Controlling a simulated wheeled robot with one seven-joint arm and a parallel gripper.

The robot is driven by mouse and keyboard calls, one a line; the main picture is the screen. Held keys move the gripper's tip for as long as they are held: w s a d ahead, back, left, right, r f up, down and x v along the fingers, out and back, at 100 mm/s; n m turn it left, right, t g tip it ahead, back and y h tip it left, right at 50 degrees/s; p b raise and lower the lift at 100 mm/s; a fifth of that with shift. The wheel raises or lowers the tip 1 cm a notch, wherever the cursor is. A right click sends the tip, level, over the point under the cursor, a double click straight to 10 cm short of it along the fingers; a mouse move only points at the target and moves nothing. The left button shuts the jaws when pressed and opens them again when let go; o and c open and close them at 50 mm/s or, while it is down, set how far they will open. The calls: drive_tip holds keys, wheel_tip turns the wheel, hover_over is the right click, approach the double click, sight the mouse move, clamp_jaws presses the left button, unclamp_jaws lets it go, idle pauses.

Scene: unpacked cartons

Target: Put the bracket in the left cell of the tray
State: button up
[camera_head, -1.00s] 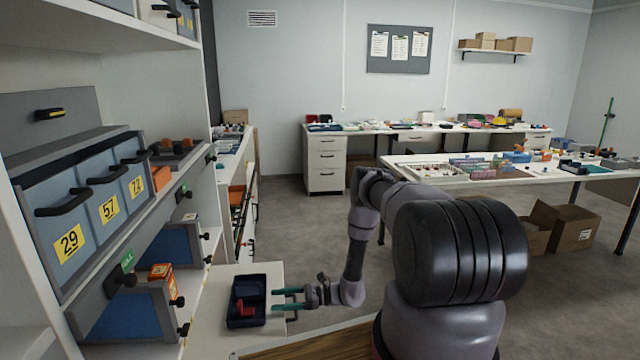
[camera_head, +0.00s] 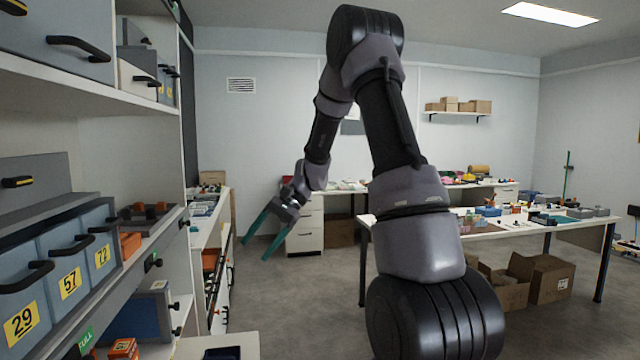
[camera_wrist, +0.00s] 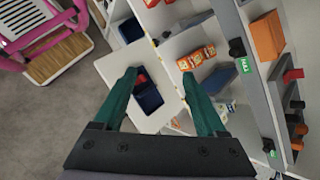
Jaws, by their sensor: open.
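The dark blue tray (camera_wrist: 150,101) lies on a white surface in the wrist view, below and between my fingers. Only its edge shows at the bottom of the head view (camera_head: 222,353). A red piece (camera_wrist: 141,78), which looks like the bracket, lies in the tray. My left-hand finger partly covers that end, so I cannot tell which cell holds it. My gripper (camera_head: 254,240) is open and empty, raised well above the tray and apart from it. Its green fingers also show spread in the wrist view (camera_wrist: 159,75).
A shelf unit with numbered grey bins (camera_head: 68,262) stands close on the left. Orange-and-white boxes (camera_wrist: 197,58) sit on a shelf beside the tray. A cluttered table (camera_head: 480,222) and open cartons (camera_head: 525,278) stand at the right. The air around my gripper looks clear.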

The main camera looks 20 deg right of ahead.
drive_tip(key=s+d+r+n+t+h, duration=0.2)
drive_tip(key=s+d+r+t+h, duration=0.1)
drive_tip(key=s+r, duration=0.6)
drive_tip(key=s+d+r+n+t+h, duration=0.2)
drive_tip(key=s+d+r+t+h, duration=0.1)
drive_tip(key=s+r, duration=0.6)
drive_tip(key=s+d+t, duration=0.1)
drive_tip(key=s+t, duration=0.1)
drive_tip(key=s, duration=0.2)
drive_tip(key=shift+t+h, duration=0.3)
drive_tip(key=shift+t, duration=0.1)
